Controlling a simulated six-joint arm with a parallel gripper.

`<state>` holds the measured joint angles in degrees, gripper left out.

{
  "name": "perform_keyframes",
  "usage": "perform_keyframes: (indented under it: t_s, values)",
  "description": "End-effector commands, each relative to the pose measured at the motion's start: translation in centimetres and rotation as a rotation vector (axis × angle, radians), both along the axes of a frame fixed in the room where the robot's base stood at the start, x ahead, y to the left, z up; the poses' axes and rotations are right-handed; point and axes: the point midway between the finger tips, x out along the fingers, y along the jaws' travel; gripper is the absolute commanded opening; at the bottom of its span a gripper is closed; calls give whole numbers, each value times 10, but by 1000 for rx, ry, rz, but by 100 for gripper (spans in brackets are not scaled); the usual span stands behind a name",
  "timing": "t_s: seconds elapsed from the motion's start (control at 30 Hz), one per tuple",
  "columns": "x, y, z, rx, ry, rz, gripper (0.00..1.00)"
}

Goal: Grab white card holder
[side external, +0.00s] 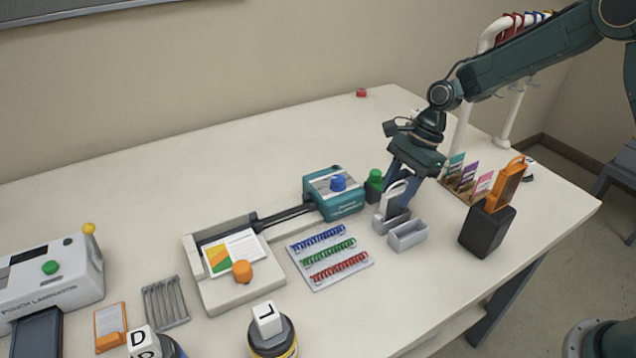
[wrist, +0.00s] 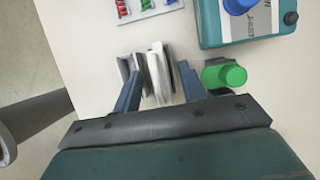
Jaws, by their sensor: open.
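The white card holder (side external: 393,198) stands upright in a small grey slotted stand (side external: 391,222) in the side view. My gripper (side external: 397,203) points down over it with its two blue fingers apart. In the wrist view the white card holder (wrist: 158,76) lies between the open fingers of my gripper (wrist: 160,70), one finger on each side. I see small gaps beside it, though contact on the far side is hard to tell. Its lower part is hidden by the stand and the fingers.
An empty grey stand (side external: 408,236) sits just beside it. A black holder with an orange tool (side external: 487,230) stands to the right. Coloured spiral coils (side external: 330,257) lie in front left.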

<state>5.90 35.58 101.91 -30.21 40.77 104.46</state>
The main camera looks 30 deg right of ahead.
Motion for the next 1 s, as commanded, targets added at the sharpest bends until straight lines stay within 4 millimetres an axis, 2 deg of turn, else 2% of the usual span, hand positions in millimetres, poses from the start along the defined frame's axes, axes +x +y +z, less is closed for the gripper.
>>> perform_keyframes:
  t_s: [0.1, 0.3, 0.83, 0.87, 1.0]
  values:
    - [-1, 5, -15, 0, 2, 2, 42]
    - [-1, 11, -30, -1, 1, 2, 42]
    - [0, 11, -31, -2, 1, 1, 42]
    - [0, 11, -31, -1, 1, 1, 38]
    - [0, 11, -31, -1, 1, 1, 10]
